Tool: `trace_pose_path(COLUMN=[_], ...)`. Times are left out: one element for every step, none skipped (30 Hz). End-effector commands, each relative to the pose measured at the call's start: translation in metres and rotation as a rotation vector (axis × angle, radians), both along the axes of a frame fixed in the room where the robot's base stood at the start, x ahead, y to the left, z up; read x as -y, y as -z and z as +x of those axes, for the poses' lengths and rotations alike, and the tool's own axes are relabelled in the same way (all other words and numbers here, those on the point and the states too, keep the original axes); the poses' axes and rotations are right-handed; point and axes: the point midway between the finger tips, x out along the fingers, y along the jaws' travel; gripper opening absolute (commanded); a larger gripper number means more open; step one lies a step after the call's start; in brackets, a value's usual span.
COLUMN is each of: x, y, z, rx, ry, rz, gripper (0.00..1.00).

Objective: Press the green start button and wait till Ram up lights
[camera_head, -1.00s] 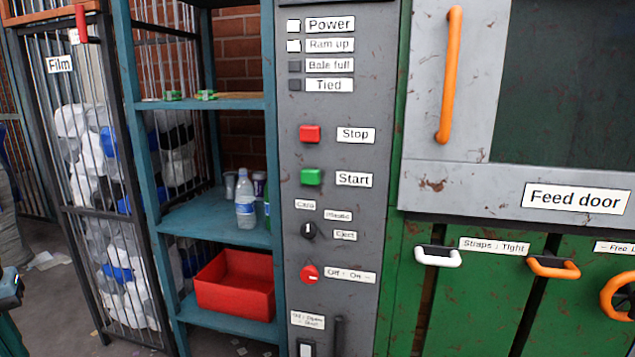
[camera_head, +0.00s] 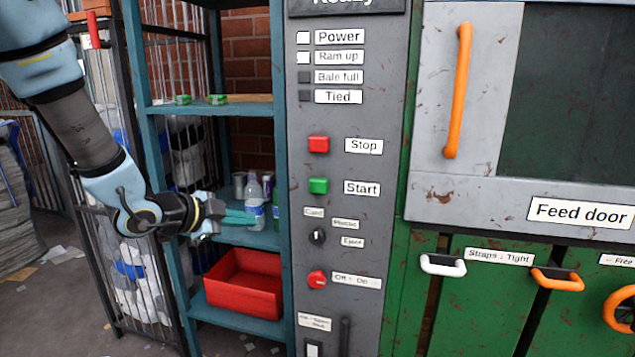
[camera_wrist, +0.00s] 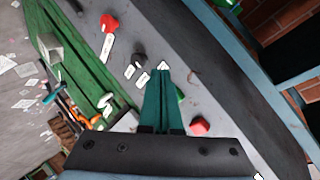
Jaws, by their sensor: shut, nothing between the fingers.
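The green start button (camera_head: 318,186) is on the grey control panel (camera_head: 300,215), left of its Start label and below the red stop button (camera_head: 318,144). The Ram up lamp (camera_head: 303,57) is white like the Power lamp (camera_head: 303,37); the Bale full and Tied lamps are dark. My gripper (camera_head: 250,218) is shut and empty, left of the panel, in front of the shelf and lower than the start button. In the wrist view its teal fingers (camera_wrist: 163,75) point across the panel; the green button (camera_wrist: 180,93) is partly hidden beside them, near the red one (camera_wrist: 199,125).
A blue shelf (camera_head: 225,236) holds bottles and a red bin (camera_head: 243,285). A selector knob (camera_head: 316,237) and red switch (camera_head: 317,279) are below the start button. The feed door's orange handle (camera_head: 458,90) is to the right. Space before the panel looks clear.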

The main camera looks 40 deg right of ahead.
Motion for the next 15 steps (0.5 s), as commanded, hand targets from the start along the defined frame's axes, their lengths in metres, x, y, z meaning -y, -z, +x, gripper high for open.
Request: trace_pose_path(x=[0.018, 0.026, 0.035, 0.041, 0.045, 0.05, 0.053, 0.055, 0.057, 0.058, 0.058, 0.059, 0.059, 0.059, 0.059], y=[-0.008, -0.013, -0.018, -0.022, -0.025, -0.029, -0.031, -0.033, -0.035, -0.036, -0.037, -0.037, -0.037, -0.037, -0.037], z=[-0.02, -0.031, -0.044, -0.053, -0.062, -0.071, -0.077, -0.082, -0.087, -0.09, -0.092, -0.094, -0.094, -0.094, -0.094], rx=[0.027, 0.043, 0.062, 0.074, 0.084, 0.094, 0.1, 0.106, 0.112, 0.114, 0.116, 0.118, 0.118, 0.118, 0.118], ry=[0.099, 0.152, 0.215, 0.257, 0.294, 0.334, 0.36, 0.38, 0.403, 0.414, 0.422, 0.428, 0.43, 0.431, 0.43], rz=[-0.045, -0.072, -0.105, -0.129, -0.151, -0.176, -0.19, -0.204, -0.217, -0.226, -0.231, -0.235, -0.237, -0.237, -0.237], gripper=[0.0, 0.0, 0.0, 0.0, 0.0, 0.0, 0.0, 0.0, 0.0, 0.0, 0.0, 0.0, 0.0, 0.0, 0.0])
